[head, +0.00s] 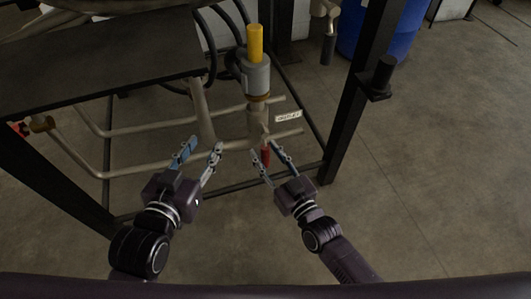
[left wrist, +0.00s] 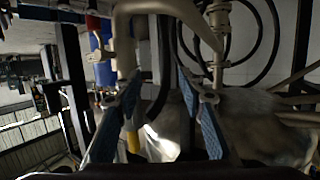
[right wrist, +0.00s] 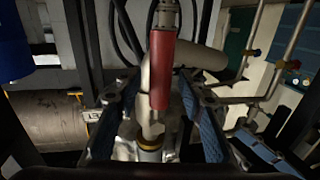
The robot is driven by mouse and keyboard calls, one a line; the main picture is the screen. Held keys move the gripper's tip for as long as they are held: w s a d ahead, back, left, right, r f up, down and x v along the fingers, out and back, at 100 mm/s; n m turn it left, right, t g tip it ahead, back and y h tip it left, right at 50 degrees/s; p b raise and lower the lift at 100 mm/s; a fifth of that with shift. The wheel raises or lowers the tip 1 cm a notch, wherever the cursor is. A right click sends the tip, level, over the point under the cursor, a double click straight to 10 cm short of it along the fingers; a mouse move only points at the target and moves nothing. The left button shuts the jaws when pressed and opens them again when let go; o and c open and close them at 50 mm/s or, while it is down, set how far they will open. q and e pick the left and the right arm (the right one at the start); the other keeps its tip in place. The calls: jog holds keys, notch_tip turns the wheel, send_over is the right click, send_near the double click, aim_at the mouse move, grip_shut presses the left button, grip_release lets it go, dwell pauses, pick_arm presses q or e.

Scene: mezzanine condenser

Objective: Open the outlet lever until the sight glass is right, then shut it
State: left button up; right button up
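The red lever grip (head: 265,156) hangs below a pipe fitting beside a white outlet label (head: 288,116). It also shows upright between my fingers in the right wrist view (right wrist: 160,72). My right gripper (head: 263,148) is open, with one finger on each side of the red grip and visible gaps. My left gripper (head: 205,144) is open and empty in front of the bent pipes; its spread fingers show in the left wrist view (left wrist: 158,100). A grey cylinder (head: 256,80) with a yellow top (head: 255,42) stands above the lever. I cannot make out a sight glass.
A dark steel frame post (head: 346,105) rises right of the lever, with a black knob-like part (head: 380,80) on it. A dark panel (head: 110,75) overhangs the pipes at left. A blue drum (head: 385,30) stands behind. The floor at right (head: 450,180) is clear.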

jog(key=shift+w+a, duration=0.15)
jog(key=shift+w, duration=0.15)
grip_shut()
dwell(0.3)
